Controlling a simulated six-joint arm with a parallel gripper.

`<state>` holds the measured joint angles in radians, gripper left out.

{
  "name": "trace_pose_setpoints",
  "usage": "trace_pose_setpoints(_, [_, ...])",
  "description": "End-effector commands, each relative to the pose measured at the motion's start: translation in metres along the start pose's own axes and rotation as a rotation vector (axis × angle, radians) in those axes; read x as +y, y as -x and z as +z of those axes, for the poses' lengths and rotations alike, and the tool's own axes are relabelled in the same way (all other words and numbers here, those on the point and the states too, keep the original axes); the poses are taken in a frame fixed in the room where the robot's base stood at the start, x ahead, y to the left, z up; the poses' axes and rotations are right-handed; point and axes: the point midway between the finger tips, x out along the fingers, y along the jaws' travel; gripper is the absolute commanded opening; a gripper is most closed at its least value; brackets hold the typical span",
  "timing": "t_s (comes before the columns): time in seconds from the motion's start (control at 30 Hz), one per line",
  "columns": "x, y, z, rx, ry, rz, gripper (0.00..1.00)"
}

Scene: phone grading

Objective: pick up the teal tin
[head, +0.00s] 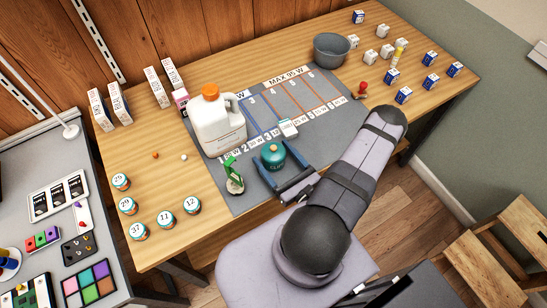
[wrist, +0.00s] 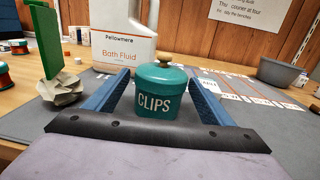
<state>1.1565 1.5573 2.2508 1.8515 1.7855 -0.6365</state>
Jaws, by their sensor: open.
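The teal tin (wrist: 161,89) has a lid with a tan knob and the word CLIPS on its front. It stands upright on the grey mat (wrist: 262,131). In the head view the tin (head: 273,155) is in front of the white jug, near the mat's front edge. My gripper (wrist: 163,85) is open, with one blue finger on each side of the tin. Gaps show between the tin and both fingers in the wrist view. In the head view my gripper (head: 283,172) reaches the tin from the front.
A white Bath Fluid jug (head: 218,124) with an orange cap stands behind the tin. A green item on a pale crumpled base (head: 233,176) is close on the left. A small white box (head: 288,128) lies behind right. A grey bowl (head: 331,48) is farther back.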

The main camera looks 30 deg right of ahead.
Motion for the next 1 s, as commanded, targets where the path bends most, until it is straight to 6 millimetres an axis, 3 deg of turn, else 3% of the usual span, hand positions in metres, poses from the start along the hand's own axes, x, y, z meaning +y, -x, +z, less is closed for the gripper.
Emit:
trace_pose_setpoints(0.3, [0.0, -0.001, 0.0, -0.001, 0.0, -0.001, 0.74])
trace_pose_setpoints(0.5, [0.0, -0.001, 0.0, 0.0, 0.0, 0.0, 0.29])
trace_pose_setpoints(1.0, [0.0, -0.001, 0.011, -0.001, 0.0, 0.0, 0.29])
